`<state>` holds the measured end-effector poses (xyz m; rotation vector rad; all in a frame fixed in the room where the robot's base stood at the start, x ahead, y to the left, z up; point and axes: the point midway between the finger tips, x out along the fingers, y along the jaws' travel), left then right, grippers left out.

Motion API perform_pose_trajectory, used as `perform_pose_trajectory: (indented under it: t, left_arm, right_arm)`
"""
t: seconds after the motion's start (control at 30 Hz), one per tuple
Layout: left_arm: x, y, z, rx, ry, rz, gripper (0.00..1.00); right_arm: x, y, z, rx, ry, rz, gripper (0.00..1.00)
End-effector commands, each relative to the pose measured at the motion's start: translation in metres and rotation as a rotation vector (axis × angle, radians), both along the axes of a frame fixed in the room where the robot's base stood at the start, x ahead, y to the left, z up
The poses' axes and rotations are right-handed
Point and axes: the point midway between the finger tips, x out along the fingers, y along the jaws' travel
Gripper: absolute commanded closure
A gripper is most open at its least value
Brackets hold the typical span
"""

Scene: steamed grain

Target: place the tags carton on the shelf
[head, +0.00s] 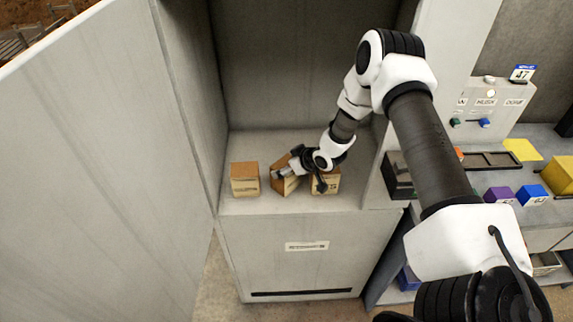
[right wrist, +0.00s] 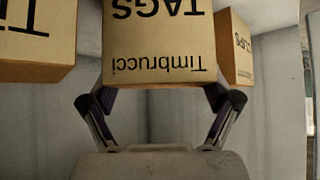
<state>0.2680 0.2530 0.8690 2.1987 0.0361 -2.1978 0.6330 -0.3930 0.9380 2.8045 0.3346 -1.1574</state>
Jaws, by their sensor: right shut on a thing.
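The tags carton (head: 281,187) is a small brown box on or just over the shelf (head: 250,147) of the open cabinet; I cannot tell whether it touches the shelf. It sits tilted between two other cartons. My right gripper (head: 293,169) is shut on it. In the right wrist view the tags carton (right wrist: 158,42) shows its TAGS and Timbrucci print upside down, with a finger of the right gripper (right wrist: 161,98) at each side. My left gripper is not in view.
One brown carton (head: 245,180) stands to the left and another (head: 326,184) to the right, partly behind my gripper. The open cabinet door (head: 95,160) fills the left. A bench with coloured boxes (head: 498,194) and a panel (head: 490,105) is at the right.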

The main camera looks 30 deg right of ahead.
Motion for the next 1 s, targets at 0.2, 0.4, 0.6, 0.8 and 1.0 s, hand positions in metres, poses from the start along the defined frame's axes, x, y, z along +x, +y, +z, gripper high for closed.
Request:
perform_pose_trajectory:
  t: [0.2, 0.4, 0.6, 0.8, 1.0]
  left_arm:
    - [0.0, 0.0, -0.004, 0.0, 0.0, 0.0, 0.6]
    - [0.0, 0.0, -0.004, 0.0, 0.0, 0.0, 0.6]
    - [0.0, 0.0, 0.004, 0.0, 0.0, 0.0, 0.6]
    - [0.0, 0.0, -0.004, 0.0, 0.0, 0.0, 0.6]
    - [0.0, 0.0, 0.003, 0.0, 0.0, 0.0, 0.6]
  right_arm:
    - [0.0, 0.0, -0.003, 0.0, 0.0, 0.0, 0.0]
    - [0.0, 0.0, -0.003, -0.001, 0.0, 0.001, 0.0]
    - [0.0, 0.0, 0.005, 0.0, -0.001, 0.001, 0.0]
    - [-0.027, -0.007, 0.03, 0.006, -0.004, -0.006, 0.0]
    - [-0.063, -0.015, 0.069, 0.009, -0.003, -0.005, 0.0]
